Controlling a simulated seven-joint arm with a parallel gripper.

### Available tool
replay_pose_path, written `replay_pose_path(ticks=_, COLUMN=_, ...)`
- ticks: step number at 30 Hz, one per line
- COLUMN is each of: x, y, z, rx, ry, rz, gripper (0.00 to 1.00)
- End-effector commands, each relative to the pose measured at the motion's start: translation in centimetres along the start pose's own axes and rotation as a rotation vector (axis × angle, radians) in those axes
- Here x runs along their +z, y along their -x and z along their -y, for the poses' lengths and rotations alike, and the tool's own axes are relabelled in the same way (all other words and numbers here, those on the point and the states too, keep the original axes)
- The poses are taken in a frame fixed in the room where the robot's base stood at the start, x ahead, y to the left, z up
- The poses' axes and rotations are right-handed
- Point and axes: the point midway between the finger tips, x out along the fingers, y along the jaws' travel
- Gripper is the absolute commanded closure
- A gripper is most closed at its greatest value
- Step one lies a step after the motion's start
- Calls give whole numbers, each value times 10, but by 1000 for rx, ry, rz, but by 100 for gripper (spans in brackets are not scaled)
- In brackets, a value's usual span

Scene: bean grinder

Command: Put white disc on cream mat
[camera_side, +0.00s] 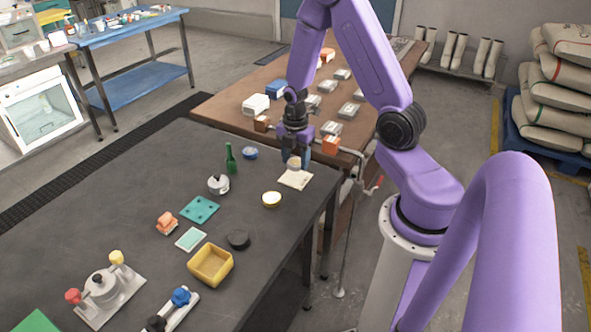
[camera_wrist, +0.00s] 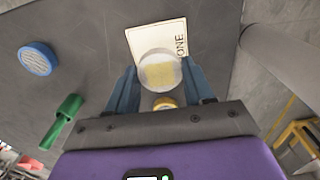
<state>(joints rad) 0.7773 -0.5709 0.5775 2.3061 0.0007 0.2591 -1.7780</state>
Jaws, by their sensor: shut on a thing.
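My gripper (camera_side: 296,163) is shut on the white disc (camera_side: 294,162), which sits between its two blue fingers. The disc also shows in the wrist view (camera_wrist: 160,71), with a yellowish patch on its face. The cream mat (camera_side: 295,181) lies flat on the dark table near its right edge. In the wrist view the mat (camera_wrist: 150,38) bears the letters "ONE", and the disc overlaps its lower part. In the side view the disc appears just above the mat's far part. I cannot tell whether the two touch.
A yellow-rimmed round piece (camera_side: 271,199) lies close in front of the mat.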

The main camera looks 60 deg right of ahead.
Motion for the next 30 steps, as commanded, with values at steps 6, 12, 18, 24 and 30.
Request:
replay_pose_path(ticks=6, x=0, y=-16, z=0, rx=-2, ry=0, rz=0, gripper=79)
replay_pose_path(ticks=12, x=0, y=-36, z=0, rx=-1, ry=-1, rz=0, gripper=79)
replay_pose_path(ticks=18, x=0, y=-39, z=0, rx=2, ry=-1, rz=0, gripper=79)
replay_pose_path(ticks=24, x=0, y=-40, z=0, rx=1, ry=-1, rz=0, gripper=79)
replay_pose_path(ticks=30, x=0, y=-41, z=0, rx=2, ry=0, rz=0, gripper=23)
